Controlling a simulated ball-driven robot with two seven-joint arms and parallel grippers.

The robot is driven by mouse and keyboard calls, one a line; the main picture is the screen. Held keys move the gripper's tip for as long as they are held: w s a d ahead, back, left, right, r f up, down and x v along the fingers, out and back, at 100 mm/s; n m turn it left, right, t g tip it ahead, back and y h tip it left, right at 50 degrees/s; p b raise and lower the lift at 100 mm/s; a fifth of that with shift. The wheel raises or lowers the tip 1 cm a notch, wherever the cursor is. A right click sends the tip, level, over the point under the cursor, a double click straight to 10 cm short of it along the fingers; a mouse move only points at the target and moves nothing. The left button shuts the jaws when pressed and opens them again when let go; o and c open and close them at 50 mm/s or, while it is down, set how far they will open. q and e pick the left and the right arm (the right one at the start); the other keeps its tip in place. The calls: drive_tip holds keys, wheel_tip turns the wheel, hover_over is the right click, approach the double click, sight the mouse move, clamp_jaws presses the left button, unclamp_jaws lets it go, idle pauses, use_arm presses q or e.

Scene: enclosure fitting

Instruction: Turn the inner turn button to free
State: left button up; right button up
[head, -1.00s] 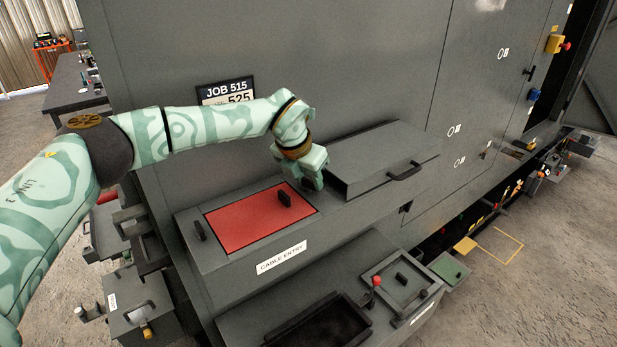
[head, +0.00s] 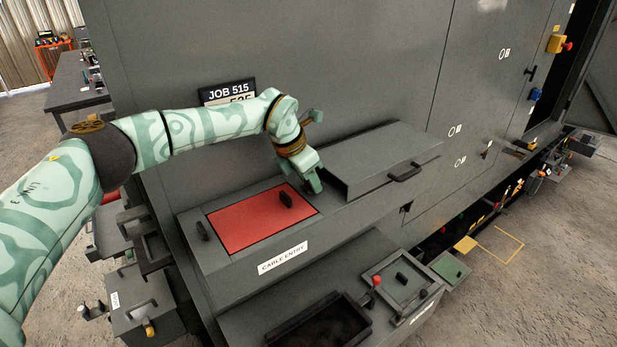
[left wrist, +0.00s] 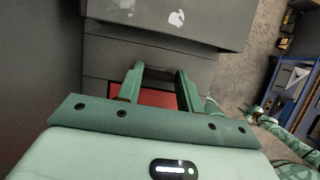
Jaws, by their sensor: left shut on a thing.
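The red panel (head: 243,224) lies in the cable entry box (head: 232,257); it also shows between my fingers in the left wrist view (left wrist: 155,97). A black turn button (head: 203,230) stands at the panel's left edge. A black grip (head: 286,199) stands on the panel near its right side. My left gripper (head: 315,187) is at the panel's right edge, pointing down, shut on the inner turn button, which its fingers hide. In the left wrist view its two fingers (left wrist: 158,85) stand apart with the held part not clearly visible.
A raised grey cover (head: 375,160) with a black handle (head: 405,173) stands close right of the gripper. The tall cabinet wall (head: 330,70) rises behind. Below are a black open tray (head: 318,327) and a small framed panel (head: 398,286) with a red knob (head: 376,281).

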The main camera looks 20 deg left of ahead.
use_arm(q)
drive_tip(key=o, duration=0.7)
drive_tip(key=b+v, duration=0.2)
drive_tip(key=v, duration=1.4)
drive_tip(key=shift+s+a+r, duration=0.1)
